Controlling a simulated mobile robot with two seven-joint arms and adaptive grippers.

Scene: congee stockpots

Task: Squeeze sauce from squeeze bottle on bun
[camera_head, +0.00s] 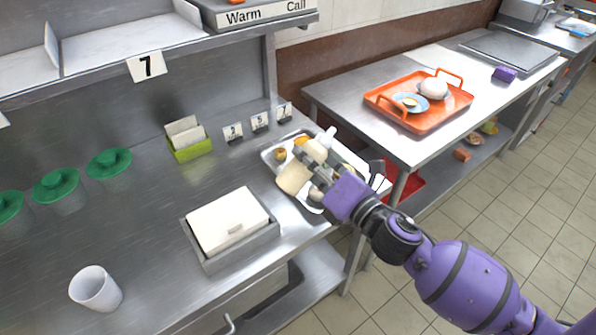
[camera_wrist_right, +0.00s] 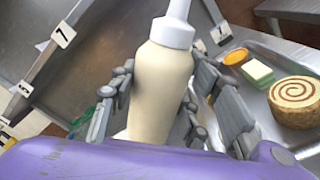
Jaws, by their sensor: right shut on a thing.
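My right gripper (camera_head: 314,174) is shut on a cream squeeze bottle (camera_head: 293,178) with a white nozzle cap. The bottle is tilted over the metal tray, its nozzle toward the back right in the head view. In the right wrist view the bottle (camera_wrist_right: 160,85) sits between the grey fingers of the gripper (camera_wrist_right: 158,105). A round bun-like item with a brown spiral top (camera_wrist_right: 295,95) lies on the metal tray (camera_wrist_right: 275,50), apart from the bottle. I cannot tell whether it is the task's bun. My left gripper is not in view.
A green-and-white block (camera_wrist_right: 257,72) and an orange round item (camera_wrist_right: 235,56) also lie on the tray. A lidded container (camera_head: 228,220), a white cup (camera_head: 95,288) and a green card holder (camera_head: 190,150) stand on the counter. An orange tray (camera_head: 420,118) sits on the right table.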

